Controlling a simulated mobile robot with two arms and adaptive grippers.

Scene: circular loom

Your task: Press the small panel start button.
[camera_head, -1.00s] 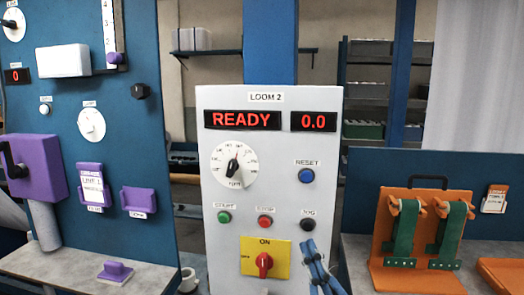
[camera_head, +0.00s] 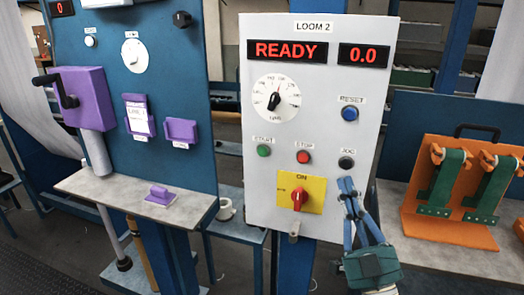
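The white LOOM 2 panel (camera_head: 222,0) is not the right mark for its body; its bare face (camera_head: 335,215) fills the middle of the head view. The green START button (camera_head: 264,151) sits at its left, beside the red STOP button (camera_head: 303,157) and the black JOG button (camera_head: 346,163). The display (camera_head: 288,51) reads READY. My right gripper (camera_head: 346,184) has its blue fingertips together, empty, just below the JOG button in the picture, right of the START button. Whether it touches the panel cannot be told. My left gripper is out of view.
A blue RESET button (camera_head: 349,114), a dial (camera_head: 275,101) and a red ON switch (camera_head: 299,199) share the panel. A blue board with a purple crank box (camera_head: 85,97) stands left. An orange stand (camera_head: 450,228) with green straps is at right.

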